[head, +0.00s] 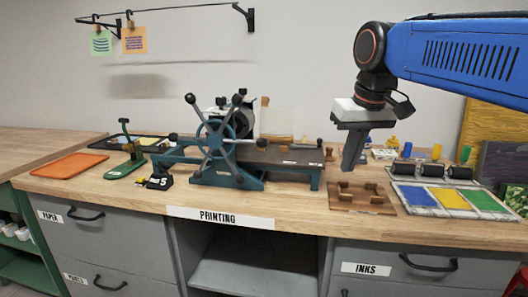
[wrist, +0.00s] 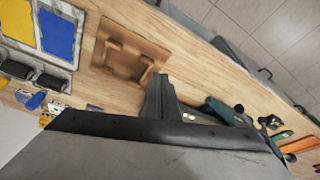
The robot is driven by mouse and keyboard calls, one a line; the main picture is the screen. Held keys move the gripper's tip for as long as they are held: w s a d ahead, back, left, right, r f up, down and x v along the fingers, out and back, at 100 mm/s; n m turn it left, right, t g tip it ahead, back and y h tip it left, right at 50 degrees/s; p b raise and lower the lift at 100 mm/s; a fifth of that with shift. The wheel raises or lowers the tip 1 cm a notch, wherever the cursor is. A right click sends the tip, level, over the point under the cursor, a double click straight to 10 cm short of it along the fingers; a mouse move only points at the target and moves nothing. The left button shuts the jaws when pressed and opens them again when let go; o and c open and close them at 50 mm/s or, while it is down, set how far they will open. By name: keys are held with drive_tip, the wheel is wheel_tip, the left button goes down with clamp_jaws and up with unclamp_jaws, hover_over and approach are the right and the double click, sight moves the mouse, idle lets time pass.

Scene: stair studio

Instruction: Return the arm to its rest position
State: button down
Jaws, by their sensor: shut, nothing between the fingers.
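My gripper (head: 354,150) hangs from my blue arm at the right of the head view, fingers pointing down. It is shut and empty, above the counter near the right end of the printing press (head: 216,150). In the wrist view my gripper's dark finger (wrist: 160,97) shows over the wooden counter.
An ink tray (head: 398,186) with blue, yellow and green pads and black rollers stands at the right. An orange tray (head: 68,165) and a green stapler-like tool (head: 126,168) lie at the left. Two cards (head: 134,40) hang from a wall rail. The counter's front strip (head: 280,205) is clear.

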drive_tip(key=s+d+f+m, duration=0.1)
drive_tip(key=s+d+f, duration=0.3)
drive_tip(key=s+f, duration=0.5)
drive_tip(key=s+d+f+m+t, duration=0.1)
drive_tip(key=s+d+f, duration=0.4)
drive_tip(key=s+f, duration=0.5)
wheel_tip(320, 180, down, 6)
drive_tip(key=shift+s+r+h, duration=0.1)
drive_tip(key=shift+s+h, duration=0.1)
drive_tip(key=shift+h, duration=0.1)
